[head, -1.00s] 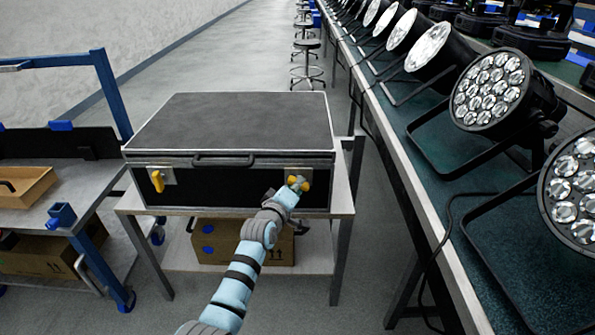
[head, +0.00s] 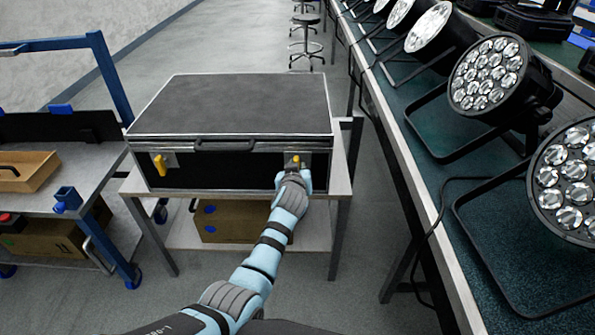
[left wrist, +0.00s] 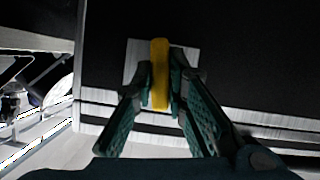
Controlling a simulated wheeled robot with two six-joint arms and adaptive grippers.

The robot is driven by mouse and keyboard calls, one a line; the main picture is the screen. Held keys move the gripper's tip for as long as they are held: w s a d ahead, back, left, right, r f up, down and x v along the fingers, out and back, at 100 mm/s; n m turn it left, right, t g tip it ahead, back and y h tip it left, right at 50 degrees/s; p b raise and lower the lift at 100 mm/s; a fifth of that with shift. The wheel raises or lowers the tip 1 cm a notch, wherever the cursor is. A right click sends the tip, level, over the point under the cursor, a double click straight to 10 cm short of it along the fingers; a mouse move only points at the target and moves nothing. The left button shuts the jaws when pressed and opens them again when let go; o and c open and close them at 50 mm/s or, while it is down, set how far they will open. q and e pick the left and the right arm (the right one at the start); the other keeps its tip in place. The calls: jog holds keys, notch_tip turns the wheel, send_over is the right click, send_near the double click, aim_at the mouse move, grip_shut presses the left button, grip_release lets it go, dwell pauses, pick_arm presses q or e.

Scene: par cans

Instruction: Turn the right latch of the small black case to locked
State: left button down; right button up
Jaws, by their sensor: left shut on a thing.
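The small black case (head: 235,105) lies closed on a low table, its front facing me. Its right latch (head: 296,161) has a yellow handle on a pale plate. My left gripper (head: 292,176) is at this latch and partly hides it. In the left wrist view the yellow handle (left wrist: 160,72) stands upright in the picture, and the left gripper's fingers (left wrist: 162,84) are shut on its two sides. The left latch (head: 160,164) is yellow and hangs upright on its plate. My right gripper is out of view.
The case's carry handle (head: 224,145) sits between the latches. A cardboard box (head: 235,221) is on the shelf below. A long bench (head: 420,185) with several par cans (head: 490,75) runs along the right. A blue-framed cart (head: 85,185) stands at left.

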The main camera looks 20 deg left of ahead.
pick_arm(q)
jog(key=shift+m+y+b, duration=0.3)
jog(key=shift+m+b, duration=0.05)
jog(key=shift+m, duration=0.15)
dwell(0.3)
jog(key=c, duration=1.6)
grip_release()
notch_tip(320, 180, up, 10)
